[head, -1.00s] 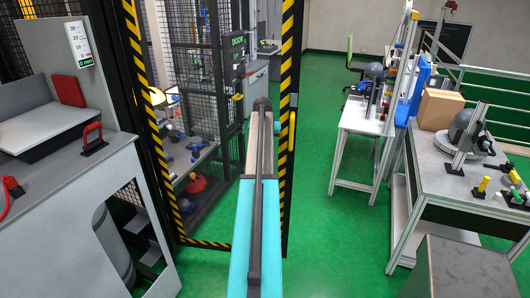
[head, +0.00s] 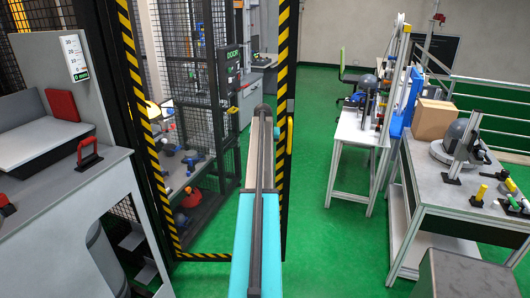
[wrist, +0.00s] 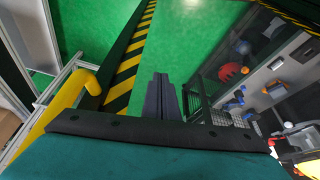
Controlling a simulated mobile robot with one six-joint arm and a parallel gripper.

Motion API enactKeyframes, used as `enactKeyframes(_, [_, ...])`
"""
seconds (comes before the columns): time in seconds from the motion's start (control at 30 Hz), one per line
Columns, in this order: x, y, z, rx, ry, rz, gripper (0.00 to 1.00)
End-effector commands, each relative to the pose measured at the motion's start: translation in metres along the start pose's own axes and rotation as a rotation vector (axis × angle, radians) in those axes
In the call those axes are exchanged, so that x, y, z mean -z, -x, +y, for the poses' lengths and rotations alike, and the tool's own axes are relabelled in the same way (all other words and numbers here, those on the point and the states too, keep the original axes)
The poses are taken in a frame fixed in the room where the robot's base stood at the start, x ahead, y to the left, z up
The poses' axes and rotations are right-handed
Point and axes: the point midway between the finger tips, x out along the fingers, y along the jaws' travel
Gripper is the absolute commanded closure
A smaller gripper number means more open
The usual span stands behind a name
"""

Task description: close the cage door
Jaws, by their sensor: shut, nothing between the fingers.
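The cage door (head: 284,92) appears as a tall frame with yellow-and-black striped edges, standing open at an angle to the mesh cage. Its yellow handle (head: 290,135) is on the right upright. In the wrist view the striped edge (wrist: 128,62) and the large, near handle (wrist: 62,108) are left of my gripper (wrist: 161,82). The gripper's dark fingers are together and empty, beside the striped edge; I cannot tell if they touch the door. In the head view my arm stretches forward just left of the right upright and hides the gripper.
The mesh cage (head: 190,95) with a DOOR sign (head: 233,61) stands behind, with blue and red objects inside. A grey bench (head: 50,190) is at left. A workbench (head: 425,185) with a cardboard box (head: 433,119) is at right. Green floor (head: 315,230) is clear between.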

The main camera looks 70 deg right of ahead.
Motion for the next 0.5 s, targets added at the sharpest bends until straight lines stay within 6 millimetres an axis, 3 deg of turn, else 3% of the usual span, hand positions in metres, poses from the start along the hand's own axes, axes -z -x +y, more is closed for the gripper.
enactKeyframes(0.5, [-0.011,0.005,-0.004,0.002,0.004,0.000,1.00])
